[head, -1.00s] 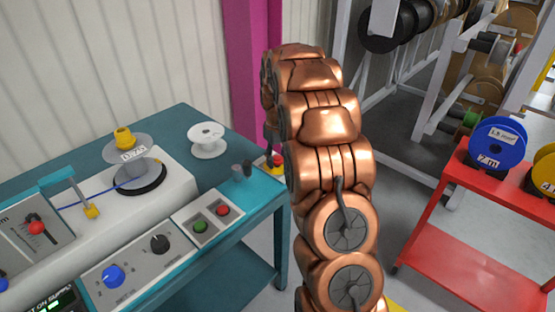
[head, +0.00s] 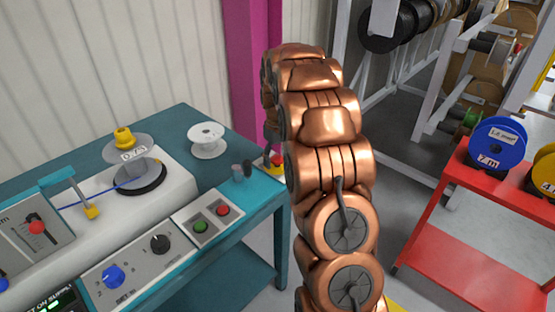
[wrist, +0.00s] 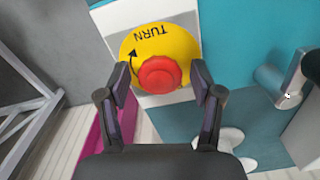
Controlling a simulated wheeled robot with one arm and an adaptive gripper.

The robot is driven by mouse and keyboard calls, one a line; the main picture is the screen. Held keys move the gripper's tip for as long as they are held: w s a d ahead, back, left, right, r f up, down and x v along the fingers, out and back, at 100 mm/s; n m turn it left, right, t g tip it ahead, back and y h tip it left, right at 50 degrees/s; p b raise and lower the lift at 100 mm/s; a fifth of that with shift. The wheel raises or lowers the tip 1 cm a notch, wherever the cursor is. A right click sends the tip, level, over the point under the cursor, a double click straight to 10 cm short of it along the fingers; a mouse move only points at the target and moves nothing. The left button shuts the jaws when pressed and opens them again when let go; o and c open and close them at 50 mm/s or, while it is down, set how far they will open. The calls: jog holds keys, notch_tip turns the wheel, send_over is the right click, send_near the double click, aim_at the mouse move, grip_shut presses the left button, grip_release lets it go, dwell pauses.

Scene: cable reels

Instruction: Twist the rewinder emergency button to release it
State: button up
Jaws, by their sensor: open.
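The red emergency button (wrist: 160,75) sits on a yellow disc (wrist: 183,42) marked "TURN" with a curved arrow, on a white plate at the table's corner. In the wrist view my gripper (wrist: 160,82) is open, with one finger on each side of the button. The fingertips look close to its sides, but I cannot tell whether they touch it. In the head view the button (head: 277,159) shows small at the table's right corner, partly hidden by my arm and gripper.
The teal table (head: 262,215) carries red and green push buttons (head: 212,218), a white spool (head: 207,140) and a grey reel (head: 129,150). A metal cylinder (wrist: 285,80) stands beside the button plate. A red cart (head: 465,240) with reels is at right.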

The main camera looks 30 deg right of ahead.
jog(key=shift+r, duration=0.1)
jog(key=shift+r+p, duration=0.8)
jog(key=shift+r, duration=3.1)
jog(key=shift+a, duration=0.15)
jog(key=s+a+r+p, duration=0.1)
jog(key=s+a+r, duration=0.3)
jog(key=s+a, duration=0.4)
jog(key=s+a+r+p, duration=0.1)
jog(key=s+a+r, duration=0.2)
jog(key=s+a, duration=0.5)
jog(key=s+a+f+g+p, duration=0.1)
jog(key=s+a, duration=0.2)
jog(key=s, duration=0.8)
jog(key=s+a+p, duration=0.1)
jog(key=s+a, duration=0.3)
jog(key=s, duration=0.7)
jog(key=shift+a+f+g, duration=0.3)
jog(key=shift+f+g, duration=0.1)
